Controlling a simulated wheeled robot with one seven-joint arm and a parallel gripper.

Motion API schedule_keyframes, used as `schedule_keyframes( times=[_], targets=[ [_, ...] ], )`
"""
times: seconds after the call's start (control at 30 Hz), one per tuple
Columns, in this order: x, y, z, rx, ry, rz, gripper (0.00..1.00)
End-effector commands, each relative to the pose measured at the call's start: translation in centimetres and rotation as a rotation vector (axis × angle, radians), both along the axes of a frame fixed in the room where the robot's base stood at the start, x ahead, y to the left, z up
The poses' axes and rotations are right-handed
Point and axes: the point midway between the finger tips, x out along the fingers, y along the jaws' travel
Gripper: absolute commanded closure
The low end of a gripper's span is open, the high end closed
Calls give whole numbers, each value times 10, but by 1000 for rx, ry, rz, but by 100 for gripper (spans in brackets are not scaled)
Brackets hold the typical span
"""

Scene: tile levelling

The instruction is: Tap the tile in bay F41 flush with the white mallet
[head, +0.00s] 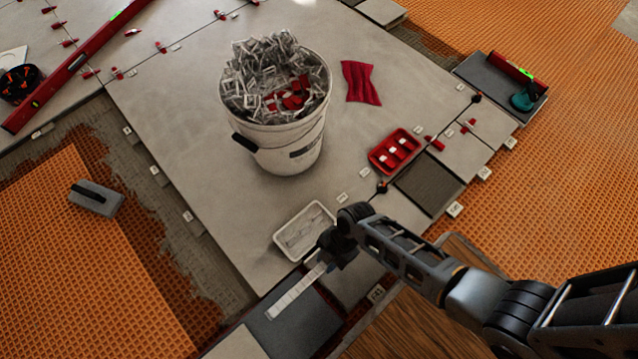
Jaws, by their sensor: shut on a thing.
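My gripper (332,258) is at the lower middle, above the row of tiles along the slab's near edge. It is shut on a pale, narrow, marked strip (292,297), which points down-left over a dark grey tile (310,325). The gripper's fingers are dark and partly hidden by my wrist. I cannot make out a white mallet head. Small white bay labels, such as one by the dark tile (376,293), are too small to read, so I cannot tell which bay is F41. A dark textured bay (428,184) lies farther right.
A white bucket (290,150) full of clips stands on the large slab. A white tray (281,239) lies close to my gripper. Orange matting surrounds the slab.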

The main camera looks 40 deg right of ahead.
Motion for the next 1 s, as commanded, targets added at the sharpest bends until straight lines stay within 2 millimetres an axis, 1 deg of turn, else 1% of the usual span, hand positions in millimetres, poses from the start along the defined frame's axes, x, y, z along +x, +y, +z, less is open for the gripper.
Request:
schedule_keyframes(
  times=[0.27,0.37,0.7,0.8,0.9,1.0],
  targets=[
    [-2,0,-16,0,-1,7,100],
    [-1,0,-27,0,-1,7,100],
    [-1,0,-72,0,-1,6,100],
    [-1,0,-81,0,-1,6,100],
    [-1,0,-87,0,-2,7,100],
    [-1,0,-84,0,-2,7,100]
  ],
)
